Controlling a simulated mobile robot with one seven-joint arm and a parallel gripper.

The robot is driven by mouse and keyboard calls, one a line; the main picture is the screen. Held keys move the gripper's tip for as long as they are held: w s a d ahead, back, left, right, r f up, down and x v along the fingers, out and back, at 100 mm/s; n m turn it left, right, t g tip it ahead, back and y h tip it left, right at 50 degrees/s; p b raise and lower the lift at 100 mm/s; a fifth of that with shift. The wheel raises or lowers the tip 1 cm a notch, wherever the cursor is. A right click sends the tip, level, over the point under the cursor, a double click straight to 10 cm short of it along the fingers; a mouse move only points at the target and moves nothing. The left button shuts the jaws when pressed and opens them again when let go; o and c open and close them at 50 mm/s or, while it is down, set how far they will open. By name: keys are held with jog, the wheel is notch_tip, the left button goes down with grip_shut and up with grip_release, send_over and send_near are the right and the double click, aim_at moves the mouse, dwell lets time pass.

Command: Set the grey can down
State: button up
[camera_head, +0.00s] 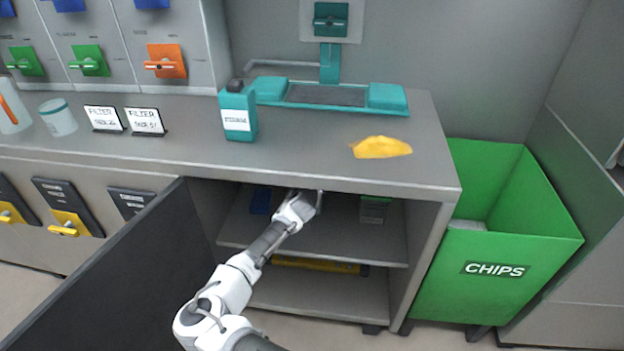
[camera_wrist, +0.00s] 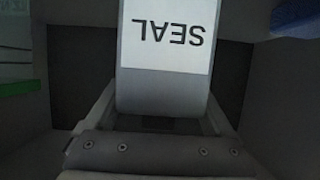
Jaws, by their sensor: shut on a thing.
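My gripper (camera_head: 310,203) reaches through the open front of the cabinet, at the level of its upper shelf (camera_head: 340,245). In the wrist view my gripper (camera_wrist: 160,115) is shut on the grey can (camera_wrist: 165,92), which has a white label reading SEAL, upside down in the picture. The fingers lie on both sides of the can. Its far end runs out of the top of the wrist view. In the head view the can is small and mostly hidden by my gripper. I cannot tell whether its base touches the shelf.
On the upper shelf a blue item (camera_head: 260,200) stands left and a grey-green box (camera_head: 375,209) right. A yellow item (camera_head: 315,264) lies below the shelf. The open cabinet door (camera_head: 110,275) is left of my arm. A green CHIPS bin (camera_head: 495,268) stands right. Counter above (camera_head: 310,150).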

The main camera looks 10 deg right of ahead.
jog(key=o, duration=1.5)
jog(key=p+v, duration=0.1)
jog(key=v, duration=0.3)
jog(key=p+v, duration=0.2)
jog(key=v, duration=0.2)
jog(key=r+p+v, duration=0.1)
jog(key=v, duration=0.3)
